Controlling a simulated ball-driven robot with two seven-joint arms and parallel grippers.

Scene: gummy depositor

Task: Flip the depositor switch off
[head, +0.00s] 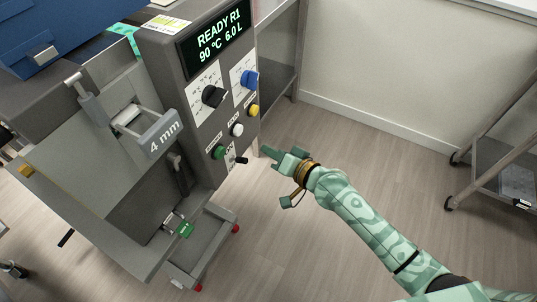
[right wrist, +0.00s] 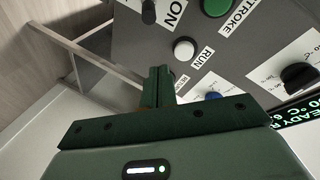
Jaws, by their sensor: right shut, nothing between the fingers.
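The grey depositor (head: 165,45) stands at the left in the head view, its lit display reading READY R1, 90 °C, 6.0 L. The black lever switch (head: 241,160) is low on its control panel beside an ON label, its lever sticking out to the right. In the right wrist view the switch (right wrist: 148,12) shows at the top edge, partly cut off. My right gripper (head: 270,155) is shut and empty, just right of the switch and apart from it in the head view. Its closed fingers (right wrist: 160,80) point toward the panel. My left gripper is not in view.
Near the switch are a green button (head: 218,152), a white button (head: 236,130), a yellow button (head: 253,111), a black knob (head: 212,96) and a blue knob (head: 250,79). A metal cart (head: 505,165) stands at the right. The floor between is clear.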

